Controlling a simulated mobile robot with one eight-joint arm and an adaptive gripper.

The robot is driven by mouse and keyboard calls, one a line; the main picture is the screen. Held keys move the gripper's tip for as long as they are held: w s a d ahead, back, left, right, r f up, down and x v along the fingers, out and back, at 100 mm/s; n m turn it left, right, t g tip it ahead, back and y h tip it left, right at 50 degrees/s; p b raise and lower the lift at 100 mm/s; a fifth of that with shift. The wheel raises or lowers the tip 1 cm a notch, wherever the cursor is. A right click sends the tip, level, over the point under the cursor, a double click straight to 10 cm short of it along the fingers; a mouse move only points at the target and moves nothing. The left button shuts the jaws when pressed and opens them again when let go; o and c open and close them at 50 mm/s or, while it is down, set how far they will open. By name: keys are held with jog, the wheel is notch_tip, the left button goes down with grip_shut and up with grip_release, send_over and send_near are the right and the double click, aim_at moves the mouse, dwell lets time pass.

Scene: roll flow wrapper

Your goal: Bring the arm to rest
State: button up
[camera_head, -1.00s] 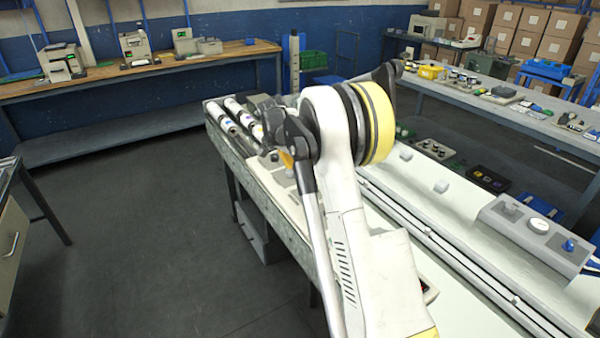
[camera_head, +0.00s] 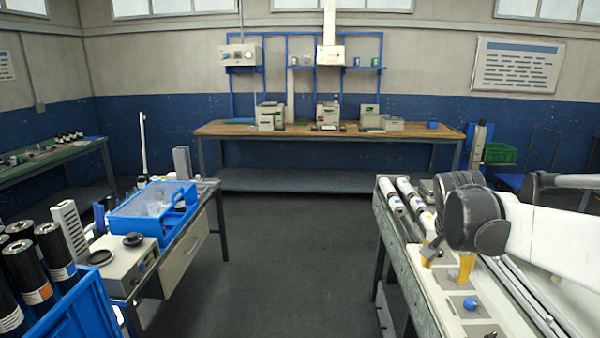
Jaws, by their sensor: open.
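My white arm (camera_head: 545,240) reaches in from the right edge over the machine bench (camera_head: 437,318). A dark rounded joint (camera_head: 475,215) stands at its end. My gripper (camera_head: 447,265) hangs below it with two yellow fingers pointing down, spread apart. Nothing shows between them. The fingertips are above the light panel with the blue knob (camera_head: 470,303); whether they touch it cannot be told. The arm hides part of the bench behind it.
White rolls (camera_head: 396,202) lie at the bench's far end. A side table (camera_head: 205,212) holds a blue bin (camera_head: 150,215). Black rolls (camera_head: 55,250) stand in a blue crate (camera_head: 85,310). Dark floor (camera_head: 270,250) between is clear. A wooden workbench (camera_head: 300,130) stands behind.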

jog(key=s+a+f+n+t+y, duration=0.1)
jog(key=s+a+n, duration=0.3)
jog(key=s+a, duration=0.3)
jog(key=s+a+f+n+t+y, duration=0.1)
jog(key=s+a+n, duration=0.3)
jog(key=s, duration=1)
jog(key=a+f+t, duration=0.1)
jog(key=a, duration=0.2)
jog(key=shift+s+a+f+n+y, duration=0.15)
jog(key=shift+s+f+n+y, duration=0.05)
jog(key=shift+s+n+y, duration=0.2)
